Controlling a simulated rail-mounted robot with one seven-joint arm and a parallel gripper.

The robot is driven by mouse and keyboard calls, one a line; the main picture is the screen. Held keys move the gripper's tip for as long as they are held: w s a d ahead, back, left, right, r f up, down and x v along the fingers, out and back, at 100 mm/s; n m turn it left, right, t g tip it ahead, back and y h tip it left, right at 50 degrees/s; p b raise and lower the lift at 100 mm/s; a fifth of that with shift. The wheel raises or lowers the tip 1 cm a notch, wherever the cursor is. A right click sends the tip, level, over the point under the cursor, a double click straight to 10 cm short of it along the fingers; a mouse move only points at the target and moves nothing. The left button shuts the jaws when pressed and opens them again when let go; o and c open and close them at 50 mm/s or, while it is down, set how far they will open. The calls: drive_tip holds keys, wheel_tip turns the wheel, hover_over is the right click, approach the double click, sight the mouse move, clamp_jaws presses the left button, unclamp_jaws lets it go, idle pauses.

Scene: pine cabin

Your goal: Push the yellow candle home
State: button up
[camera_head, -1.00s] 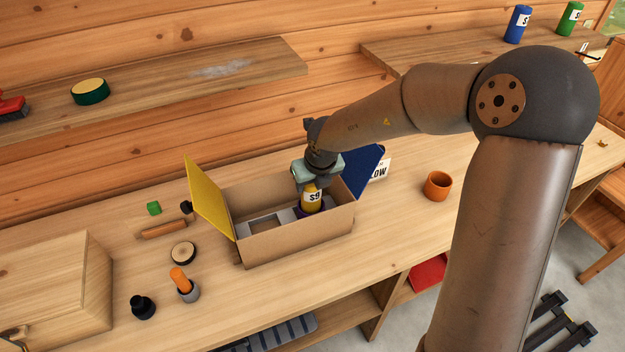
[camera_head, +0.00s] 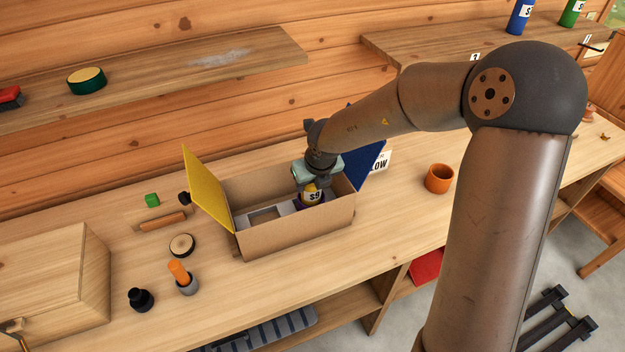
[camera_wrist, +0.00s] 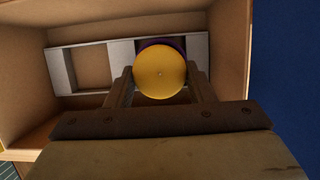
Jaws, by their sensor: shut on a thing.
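My gripper (camera_head: 312,184) is shut on the candle from above. A grey insert (camera_wrist: 122,51) lies in the box, with an empty square opening (camera_wrist: 82,68) to the left of the candle. The candle's lower end is hidden, so how deep it sits cannot be told.
The box has a yellow flap (camera_head: 206,190) on the left and a blue flap (camera_head: 364,160) on the right. An orange cup (camera_head: 439,179) stands to the right. A rolling pin (camera_head: 163,222), a round wooden piece (camera_head: 182,245) and a wooden box (camera_head: 50,285) are to the left.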

drive_tip(key=shift+f, duration=0.35)
idle(0.3)
drive_tip(key=o, duration=1.2)
drive_tip(key=shift+c, duration=0.2)
drive_tip(key=shift+r, duration=0.15)
drive_tip(key=p+v, duration=0.6)
drive_tip(key=v, duration=1.1)
